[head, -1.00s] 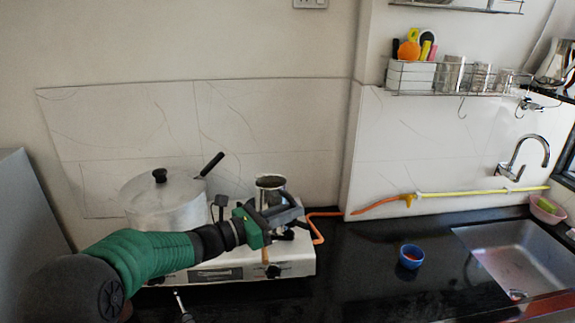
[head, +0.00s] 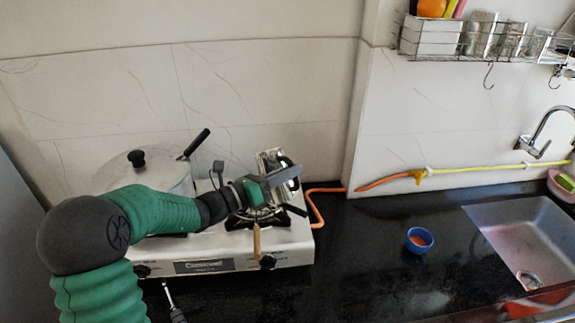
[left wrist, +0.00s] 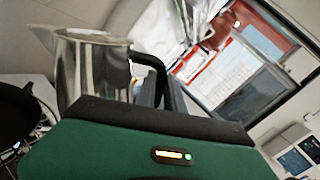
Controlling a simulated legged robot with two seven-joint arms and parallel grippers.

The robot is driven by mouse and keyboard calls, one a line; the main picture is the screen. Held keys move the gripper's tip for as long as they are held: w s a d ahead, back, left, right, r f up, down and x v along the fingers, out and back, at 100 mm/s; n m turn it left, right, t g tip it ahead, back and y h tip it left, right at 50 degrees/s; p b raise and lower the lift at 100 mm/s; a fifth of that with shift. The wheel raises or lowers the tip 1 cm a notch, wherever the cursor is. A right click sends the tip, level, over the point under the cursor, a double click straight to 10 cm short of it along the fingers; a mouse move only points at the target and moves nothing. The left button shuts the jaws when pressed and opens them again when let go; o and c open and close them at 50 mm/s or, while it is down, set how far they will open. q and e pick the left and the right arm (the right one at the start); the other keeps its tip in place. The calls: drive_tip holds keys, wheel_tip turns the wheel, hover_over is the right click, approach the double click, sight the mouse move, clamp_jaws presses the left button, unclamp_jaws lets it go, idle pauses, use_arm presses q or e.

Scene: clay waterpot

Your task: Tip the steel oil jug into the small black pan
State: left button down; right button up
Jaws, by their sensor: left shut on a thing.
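The steel oil jug (head: 268,158) is held above the right side of the stove and leans over to one side. It fills the left of the left wrist view (left wrist: 92,68), with its black handle beside the jaws. My left gripper (head: 283,178) is shut on the jug's handle. A dark round shape with a wooden handle (head: 257,242), seemingly the small black pan, sits on the stove below the gripper; the gripper and wrist partly hide it. I cannot see whether anything flows from the jug. My right gripper is out of view.
A large lidded pot (head: 150,175) stands on the left of the white stove (head: 290,252), partly behind my arm. An orange hose (head: 318,208) runs from the stove along the wall. A blue bowl (head: 419,239) stands on the black counter, left of the sink (head: 530,235).

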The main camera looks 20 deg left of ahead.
use_arm(q)
drive_tip(key=shift+a+f+n, duration=0.35)
drive_tip(key=shift+n, duration=0.25)
drive_tip(key=shift+a+r, duration=0.1)
drive_tip(key=shift+a, duration=0.2)
drive_tip(key=shift+s+r, duration=0.2)
drive_tip(key=shift+s, duration=0.2)
drive_tip(key=shift+d+p, duration=0.3)
drive_tip(key=shift+w+d+n+p, duration=0.2)
drive_tip(key=shift+w+n+p, duration=0.1)
drive_tip(key=shift+n+p, duration=0.1)
drive_tip(key=shift+a+f+n+t+p, duration=0.1)
drive_tip(key=shift+a+n+t+p, duration=0.2)
drive_tip(key=shift+p, duration=0.15)
drive_tip(key=shift+s+a, duration=0.1)
drive_tip(key=shift+a, duration=0.2)
drive_tip(key=shift+a+f+n, duration=0.1)
drive_tip(key=shift+f+n, duration=0.05)
drive_tip(key=shift+n, duration=0.15)
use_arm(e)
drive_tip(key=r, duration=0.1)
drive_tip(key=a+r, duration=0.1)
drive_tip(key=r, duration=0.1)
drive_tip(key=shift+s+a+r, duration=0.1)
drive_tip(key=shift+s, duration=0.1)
